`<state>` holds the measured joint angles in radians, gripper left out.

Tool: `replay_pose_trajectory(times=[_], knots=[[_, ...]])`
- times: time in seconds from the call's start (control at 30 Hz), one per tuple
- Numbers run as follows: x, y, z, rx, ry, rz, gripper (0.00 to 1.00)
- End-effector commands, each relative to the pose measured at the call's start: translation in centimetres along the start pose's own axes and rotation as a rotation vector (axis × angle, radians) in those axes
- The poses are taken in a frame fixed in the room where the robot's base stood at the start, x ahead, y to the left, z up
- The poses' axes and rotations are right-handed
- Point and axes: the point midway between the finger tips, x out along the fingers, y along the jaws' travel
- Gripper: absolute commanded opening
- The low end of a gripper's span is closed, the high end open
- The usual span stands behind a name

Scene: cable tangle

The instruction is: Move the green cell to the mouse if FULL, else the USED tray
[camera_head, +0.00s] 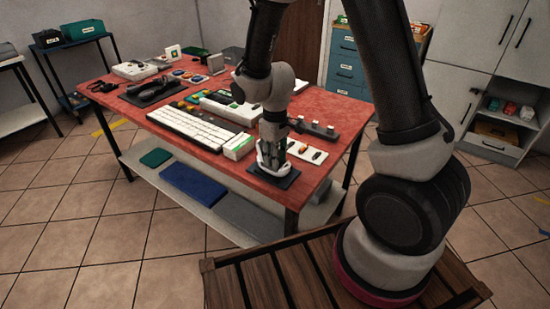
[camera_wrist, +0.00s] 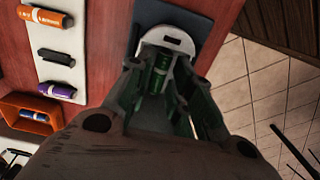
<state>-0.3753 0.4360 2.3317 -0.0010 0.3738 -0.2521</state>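The green cell (camera_wrist: 161,64) shows in the wrist view between the fingers of my gripper (camera_wrist: 163,75), lengthwise over the white mouse (camera_wrist: 178,41). I cannot tell whether it rests in the mouse's hollow or is held just above it. The mouse lies on a dark mat (camera_wrist: 203,14). In the head view my gripper (camera_head: 271,165) points down at the mouse near the red table's front right corner. The fingers stand on both sides of the cell; their contact with it is hidden. The cell's charge marking is not readable.
A white strip (camera_wrist: 60,88) left of the mouse holds orange (camera_wrist: 45,17), black (camera_wrist: 57,57) and purple (camera_wrist: 57,90) cells. An orange tray (camera_wrist: 12,127) holds a blue cell (camera_wrist: 33,115). A keyboard (camera_head: 195,128) and a white-green box (camera_head: 239,146) stand close by.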

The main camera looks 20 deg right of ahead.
Motion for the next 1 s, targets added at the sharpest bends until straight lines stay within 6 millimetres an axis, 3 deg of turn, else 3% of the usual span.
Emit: replay_pose_trajectory(times=[0.63,0.93,1.0], knots=[[-2.9,0.0,0.0,0.000,0.000,0.000,0.22],[-3.1,0.0,0.0,0.000,0.000,0.000,0.22],[-3.1,0.0,0.0,0.000,0.000,0.000,0.33]])
